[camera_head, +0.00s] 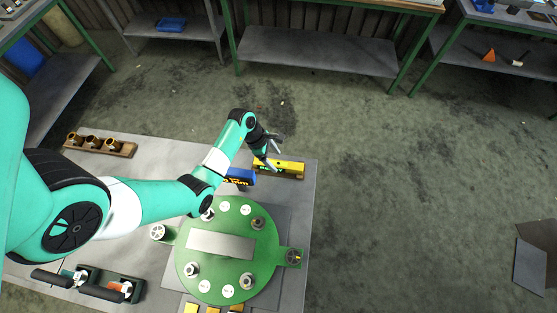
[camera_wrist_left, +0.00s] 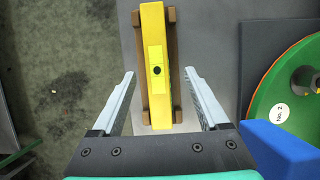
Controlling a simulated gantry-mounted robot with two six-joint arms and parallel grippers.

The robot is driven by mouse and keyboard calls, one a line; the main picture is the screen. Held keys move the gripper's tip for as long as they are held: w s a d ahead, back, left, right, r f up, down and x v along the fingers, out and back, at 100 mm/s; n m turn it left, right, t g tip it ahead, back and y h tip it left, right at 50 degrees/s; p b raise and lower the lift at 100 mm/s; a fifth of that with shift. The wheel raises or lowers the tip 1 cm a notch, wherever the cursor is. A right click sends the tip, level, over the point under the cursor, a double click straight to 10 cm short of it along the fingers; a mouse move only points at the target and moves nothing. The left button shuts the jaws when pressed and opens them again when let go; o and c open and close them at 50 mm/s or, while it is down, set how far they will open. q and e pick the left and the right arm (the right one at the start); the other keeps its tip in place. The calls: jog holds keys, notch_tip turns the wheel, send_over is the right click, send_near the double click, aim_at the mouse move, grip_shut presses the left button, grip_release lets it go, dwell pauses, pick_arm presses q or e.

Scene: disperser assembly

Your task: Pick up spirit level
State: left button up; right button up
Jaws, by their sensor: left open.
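The yellow spirit level (camera_head: 290,170) rests near the far right corner of the table, and it also shows in the left wrist view (camera_wrist_left: 153,50) lying lengthwise on a brown holder (camera_wrist_left: 171,68). My left gripper (camera_head: 274,152) is open above the level. In the left wrist view its two fingers (camera_wrist_left: 158,75) stand apart on either side of the level's near part, with gaps to it. Part of the level is hidden behind the gripper in the head view. My right gripper is not in view.
A blue block (camera_head: 240,177) stands just left of the level. A green round plate (camera_head: 220,275) with several fittings fills the table's middle. A wooden rack with several cups (camera_head: 104,146) is at the far left. The table's right edge is close to the level.

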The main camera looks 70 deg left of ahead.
aim_at(278, 163)
pick_arm(q)
jog(key=x, duration=0.1)
jog(key=b+x, duration=0.1)
jog(key=x, duration=0.1)
jog(key=b+x, duration=0.1)
jog(key=shift+a+f, duration=0.25)
jog(key=shift+f, duration=0.05)
jog(key=shift+w+d+f, duration=0.1)
jog(key=shift+w+f, duration=0.05)
jog(key=shift+f, duration=0.15)
jog(key=shift+c, duration=0.3)
grip_shut()
